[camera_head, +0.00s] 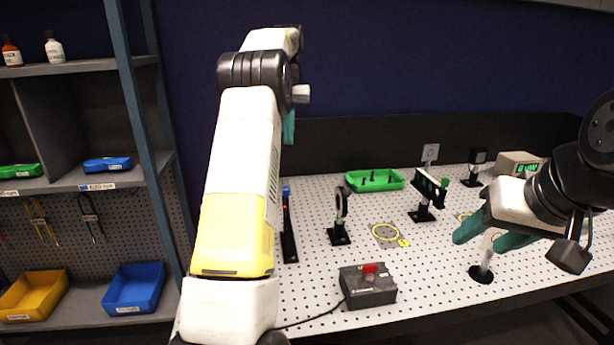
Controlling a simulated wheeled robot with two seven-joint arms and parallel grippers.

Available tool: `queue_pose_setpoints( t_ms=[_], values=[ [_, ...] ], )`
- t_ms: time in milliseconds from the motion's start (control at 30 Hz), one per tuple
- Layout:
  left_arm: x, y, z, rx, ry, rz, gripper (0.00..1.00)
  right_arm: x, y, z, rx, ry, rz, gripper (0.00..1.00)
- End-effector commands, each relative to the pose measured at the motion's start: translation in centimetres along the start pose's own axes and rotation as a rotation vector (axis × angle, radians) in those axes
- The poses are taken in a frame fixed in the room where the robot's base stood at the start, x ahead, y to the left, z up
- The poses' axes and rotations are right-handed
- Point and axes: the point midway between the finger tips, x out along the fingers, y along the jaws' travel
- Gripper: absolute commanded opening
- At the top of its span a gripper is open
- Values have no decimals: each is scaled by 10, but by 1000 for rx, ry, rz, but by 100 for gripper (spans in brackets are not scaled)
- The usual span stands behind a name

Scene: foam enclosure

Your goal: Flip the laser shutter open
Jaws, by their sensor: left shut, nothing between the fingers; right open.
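A dark grey box (368,288) with a red switch on top sits at the front, with a cable running left. My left gripper (288,128) is raised high before the back wall, mostly hidden by my arm; a teal finger shows, and it is shut and empty. My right gripper (490,236) is open, teal fingers apart, above the table's right side.
A round lens mount (340,215), a green tray (375,180), a slim black stand (288,230) and a meter with green digits (518,165) stand on the table. A light post (485,262) on a black base is just below my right gripper. Shelves with bins are left.

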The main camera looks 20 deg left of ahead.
Motion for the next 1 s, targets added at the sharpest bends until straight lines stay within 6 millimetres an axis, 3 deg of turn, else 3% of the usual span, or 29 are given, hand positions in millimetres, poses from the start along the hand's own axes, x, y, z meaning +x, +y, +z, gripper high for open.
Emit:
queue_pose_setpoints(
  t_ms=[167,367,767,1000],
  values=[
    [2,0,0,1,0,0,0,0,0,0,0,0,0,51],
    [20,0,1,1,-1,0,0,0,0,0,0,0,0,51],
    [100,0,1,2,-3,0,0,0,0,0,0,0,0,51],
    [107,0,29,2,1,1,0,0,0,0,0,0,0,51]
  ],
)
